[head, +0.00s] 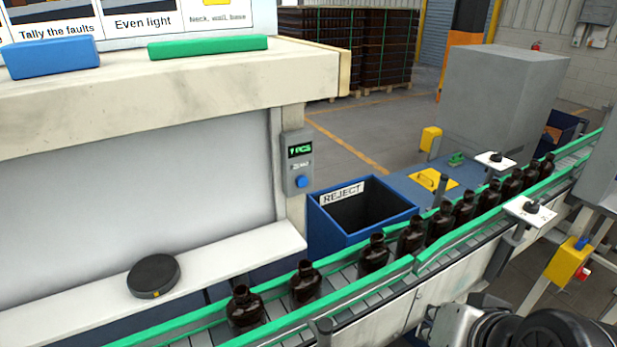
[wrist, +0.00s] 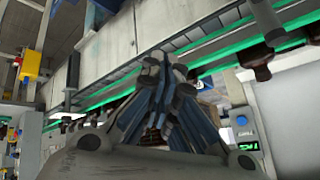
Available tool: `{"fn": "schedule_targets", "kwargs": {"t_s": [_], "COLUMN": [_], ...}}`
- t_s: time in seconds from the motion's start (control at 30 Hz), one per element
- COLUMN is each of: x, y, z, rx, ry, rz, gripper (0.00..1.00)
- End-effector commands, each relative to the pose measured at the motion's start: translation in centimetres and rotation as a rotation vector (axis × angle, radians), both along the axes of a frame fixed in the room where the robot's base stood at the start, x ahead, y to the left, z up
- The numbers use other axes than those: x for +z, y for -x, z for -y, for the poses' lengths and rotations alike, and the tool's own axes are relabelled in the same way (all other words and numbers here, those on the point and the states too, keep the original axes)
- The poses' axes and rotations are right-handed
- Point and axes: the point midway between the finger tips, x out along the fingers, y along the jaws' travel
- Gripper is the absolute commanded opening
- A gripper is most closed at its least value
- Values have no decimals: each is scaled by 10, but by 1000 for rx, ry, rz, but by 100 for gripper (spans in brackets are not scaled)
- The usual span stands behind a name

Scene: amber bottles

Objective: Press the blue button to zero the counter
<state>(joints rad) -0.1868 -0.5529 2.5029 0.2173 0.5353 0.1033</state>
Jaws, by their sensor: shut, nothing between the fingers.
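The counter box (head: 298,163) is a grey unit fixed to the post at the right end of the light booth. Its green display appears to read 1 PCS, and the round blue button (head: 302,182) sits below it. In the wrist view, the counter box (wrist: 246,135) shows turned over at the right, with its blue button (wrist: 241,120) above the display. My gripper (wrist: 165,68) is shut and empty in the wrist view, to the left of the counter and apart from it. In the head view only part of my arm shows at the bottom right; the fingertips are out of frame.
A conveyor with green rails (head: 447,240) carries several amber bottles (head: 375,255) in front of the booth. A blue reject bin (head: 345,220) stands right of the counter. A black round puck (head: 153,277) lies on the white ledge (head: 215,262). A yellow box (head: 568,262) is at the right.

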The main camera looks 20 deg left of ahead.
Motion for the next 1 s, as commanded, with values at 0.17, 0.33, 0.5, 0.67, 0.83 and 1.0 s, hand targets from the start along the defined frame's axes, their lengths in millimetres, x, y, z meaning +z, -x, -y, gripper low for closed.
{"fn": "schedule_targets", "kwargs": {"t_s": [0.17,0.33,0.5,0.67,0.83,1.0], "x": [32,46,45,43,44,44], "y": [-76,-124,-141,-141,-141,-141], "z": [-92,-151,-178,-184,-184,-183], "rx": [-97,-285,-458,-548,-577,-576], "ry": [-282,-495,-601,-633,-643,-644], "rz": [148,280,406,493,524,524], "gripper": [0,0,0,0,0,0]}}
